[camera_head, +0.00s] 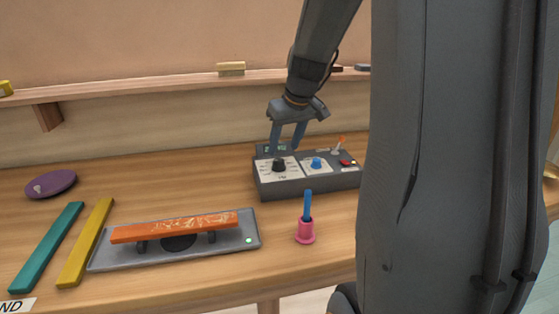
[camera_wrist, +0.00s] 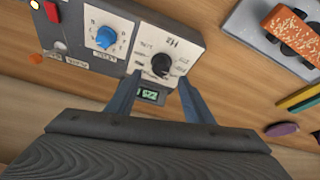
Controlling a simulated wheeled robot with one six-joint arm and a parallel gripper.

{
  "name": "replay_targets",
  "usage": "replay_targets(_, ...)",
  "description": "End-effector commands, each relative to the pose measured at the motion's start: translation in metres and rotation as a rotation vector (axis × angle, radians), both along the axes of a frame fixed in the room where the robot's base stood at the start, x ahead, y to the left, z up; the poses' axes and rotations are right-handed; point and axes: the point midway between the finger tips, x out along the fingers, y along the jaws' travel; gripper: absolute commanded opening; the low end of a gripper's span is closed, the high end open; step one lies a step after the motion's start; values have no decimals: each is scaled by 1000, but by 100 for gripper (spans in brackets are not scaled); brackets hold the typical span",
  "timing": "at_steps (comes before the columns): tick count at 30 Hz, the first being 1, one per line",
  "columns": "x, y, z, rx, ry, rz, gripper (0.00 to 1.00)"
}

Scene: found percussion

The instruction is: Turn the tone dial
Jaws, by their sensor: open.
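A dark control box (camera_head: 310,185) stands on the bench. A black dial (camera_head: 278,164) sits on its left white panel; in the wrist view this dial (camera_wrist: 161,64) has a scale marked Hz. A blue dial (camera_head: 316,162) sits on the panel to its right and also shows in the wrist view (camera_wrist: 106,37). A small lit display (camera_wrist: 150,95) is beside the black dial's panel, partly behind a finger. My gripper (camera_head: 286,147) is open and empty above the box's rear left, near the black dial. Its fingers (camera_wrist: 157,90) point toward that dial and appear apart from it.
The box also carries a red button (camera_head: 346,162) and an orange-tipped switch (camera_head: 339,144). In front are a pink cup (camera_head: 305,232) with a blue stick and an orange bar (camera_head: 175,227) on a grey base. Teal and yellow bars (camera_head: 86,243) and a purple disc (camera_head: 51,184) lie left.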

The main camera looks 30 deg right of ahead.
Motion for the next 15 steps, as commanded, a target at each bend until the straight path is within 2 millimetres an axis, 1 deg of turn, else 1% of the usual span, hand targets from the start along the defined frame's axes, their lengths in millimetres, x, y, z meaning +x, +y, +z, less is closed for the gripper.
replay_targets(3, 6, 1, -18, 2, 4, 2, 47)
replay_targets(7, 13, 2, -36, 2, 5, 2, 47)
replay_targets(12, 21, 2, -52, 1, 3, 4, 47)
replay_targets(15, 23, 2, -57, 0, 2, 3, 47)
